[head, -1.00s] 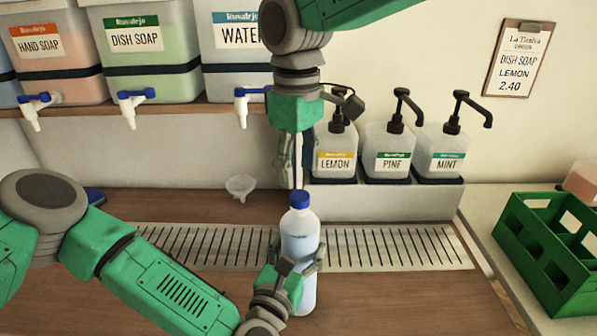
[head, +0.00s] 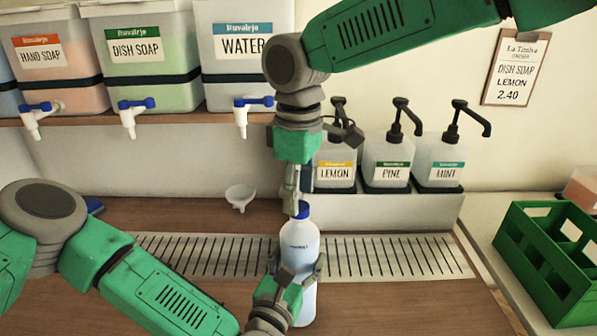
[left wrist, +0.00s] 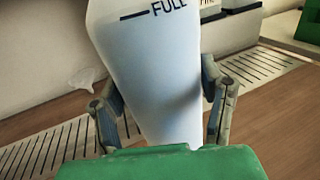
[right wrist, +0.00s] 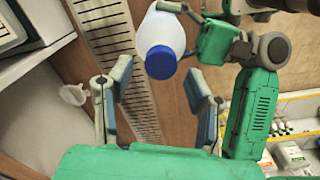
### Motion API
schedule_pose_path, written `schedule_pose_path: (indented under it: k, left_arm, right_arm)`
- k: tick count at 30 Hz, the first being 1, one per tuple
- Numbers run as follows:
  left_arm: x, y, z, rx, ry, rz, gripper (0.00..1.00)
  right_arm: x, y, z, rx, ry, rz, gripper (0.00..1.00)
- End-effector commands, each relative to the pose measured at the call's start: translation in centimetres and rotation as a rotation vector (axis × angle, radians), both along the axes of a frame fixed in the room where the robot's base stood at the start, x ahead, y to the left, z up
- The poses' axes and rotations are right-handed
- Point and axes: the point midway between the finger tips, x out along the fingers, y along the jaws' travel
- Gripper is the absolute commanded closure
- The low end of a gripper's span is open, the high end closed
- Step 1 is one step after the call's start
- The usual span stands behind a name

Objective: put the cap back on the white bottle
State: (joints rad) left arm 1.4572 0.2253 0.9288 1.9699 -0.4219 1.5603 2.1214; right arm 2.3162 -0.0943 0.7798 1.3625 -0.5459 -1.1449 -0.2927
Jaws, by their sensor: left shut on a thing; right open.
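Whether the cap is tightened cannot be told. My left gripper (head: 297,268) is shut around the bottle's lower body. The left wrist view shows its fingers on both sides of the bottle (left wrist: 150,60), below a "FULL" line. My right gripper (head: 297,207) is open, pointing down at the cap and partly hiding it in the head view. In the right wrist view, the cap (right wrist: 160,63) shows between the open fingertips; contact cannot be told.
A metal grate (head: 390,255) lies in the wooden counter. A funnel (head: 240,197) is behind and left of the bottle. Pump dispensers (head: 387,165) stand on a ledge behind, near my right gripper. A green crate (head: 550,262) is at right. Drums with taps (head: 150,60) line the shelf.

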Motion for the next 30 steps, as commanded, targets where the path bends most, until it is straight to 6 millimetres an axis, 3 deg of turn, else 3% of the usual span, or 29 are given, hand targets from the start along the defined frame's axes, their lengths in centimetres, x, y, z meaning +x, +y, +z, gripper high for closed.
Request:
schedule_pose_path:
  k: [6,16,17,18,21,30]
  left_arm:
    - [0.0,0.0,-0.1,0.000,0.001,0.001,1.00]
    - [0.0,0.0,-0.1,0.000,0.001,0.001,1.00]
    - [0.0,0.0,-0.1,0.000,0.001,0.001,1.00]
    - [0.0,0.0,-0.1,0.000,0.001,0.001,1.00]
    - [0.0,0.1,-0.1,0.000,0.001,0.001,1.00]
    - [0.0,0.1,-0.1,0.001,0.001,0.001,1.00]
  right_arm:
    - [0.0,0.0,-2.2,-0.001,0.001,-0.001,0.54]
    - [0.0,0.0,-2.5,-0.001,0.000,-0.001,0.54]
    - [0.0,0.0,-2.5,-0.001,0.000,-0.001,0.57]
    - [0.0,0.0,-2.5,-0.001,0.000,-0.001,0.71]
    - [0.0,0.0,-2.5,-0.001,-0.001,-0.001,1.00]
    - [0.0,-0.1,-2.5,-0.002,-0.002,-0.011,1.00]
